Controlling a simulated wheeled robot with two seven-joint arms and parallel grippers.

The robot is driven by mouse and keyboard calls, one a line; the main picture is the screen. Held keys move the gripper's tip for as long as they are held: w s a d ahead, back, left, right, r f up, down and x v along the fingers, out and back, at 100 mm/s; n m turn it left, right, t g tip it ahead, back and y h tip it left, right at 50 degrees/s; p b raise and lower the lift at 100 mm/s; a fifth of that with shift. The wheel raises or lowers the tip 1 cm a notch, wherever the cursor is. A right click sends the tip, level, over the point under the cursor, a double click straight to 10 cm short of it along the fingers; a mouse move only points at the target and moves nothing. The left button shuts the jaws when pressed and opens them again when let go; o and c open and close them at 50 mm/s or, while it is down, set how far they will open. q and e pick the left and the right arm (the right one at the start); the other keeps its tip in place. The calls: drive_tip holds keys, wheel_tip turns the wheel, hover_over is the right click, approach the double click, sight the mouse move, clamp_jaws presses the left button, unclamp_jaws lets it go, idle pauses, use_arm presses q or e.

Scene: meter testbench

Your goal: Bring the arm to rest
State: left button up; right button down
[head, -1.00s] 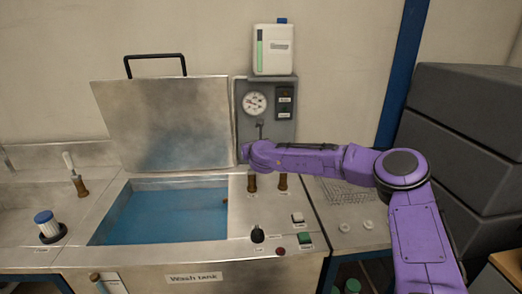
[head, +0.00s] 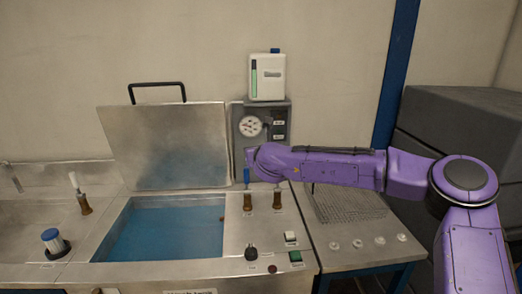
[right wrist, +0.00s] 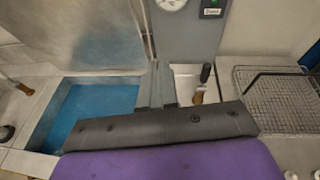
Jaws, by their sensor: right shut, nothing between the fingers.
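My right arm (head: 335,168), purple, reaches in from the right of the head view. Its wrist end is in front of the lower part of the grey gauge panel (head: 243,108). My right gripper shows in the right wrist view (right wrist: 158,88) as two dark grey fingers, shut and empty. It points toward the panel, and in the head view it is mostly hidden by the wrist. The wash tank (head: 110,228) with blue liquid lies left of the arm, its metal lid (head: 165,145) raised. My left gripper is not in view.
Brown holders with a blue-handled tool (head: 247,178) and a dark-handled tool (head: 277,198) stand below the wrist. A wire basket (head: 345,205) and several white knobs are on the right bench. Dark grey stacked boxes (head: 470,130) stand behind the arm.

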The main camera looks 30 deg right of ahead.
drive_tip(key=shift+w+a+f, duration=0.1)
drive_tip(key=shift+w+a, duration=0.1)
drive_tip(key=shift+s, duration=0.1)
drive_tip(key=s+a+f+n+g+y+b, duration=0.1)
drive_tip(key=s+a+f+n, duration=0.25)
drive_tip(key=f+n, duration=0.5)
drive_tip(key=s+a+f+n+g+b, duration=0.1)
drive_tip(key=s+a+f+n, duration=0.3)
drive_tip(key=f, duration=0.8)
drive_tip(key=s+a+f+n+g+y+b, duration=0.1)
drive_tip(key=s+a+f+n, duration=0.2)
drive_tip(key=s+f+n, duration=0.5)
drive_tip(key=s+d+f+n+g+b, duration=0.2)
drive_tip(key=s+f+n, duration=0.1)
drive_tip(key=s+f, duration=0.6)
drive_tip(key=s+d+f+n+g+b, duration=0.2)
drive_tip(key=s+f+n+g, duration=0.1)
drive_tip(key=s+f, duration=0.6)
drive_tip(key=s+d+f+n+g+h+b, duration=0.1)
drive_tip(key=s+f+n, duration=0.4)
drive_tip(key=s, duration=0.8)
wheel_tip(320, 180, down, 4)
drive_tip(key=shift+s+d+r+g+b, duration=0.1)
drive_tip(key=shift+s+d+g+b, duration=0.05)
drive_tip(key=shift+d+g+b, duration=0.65)
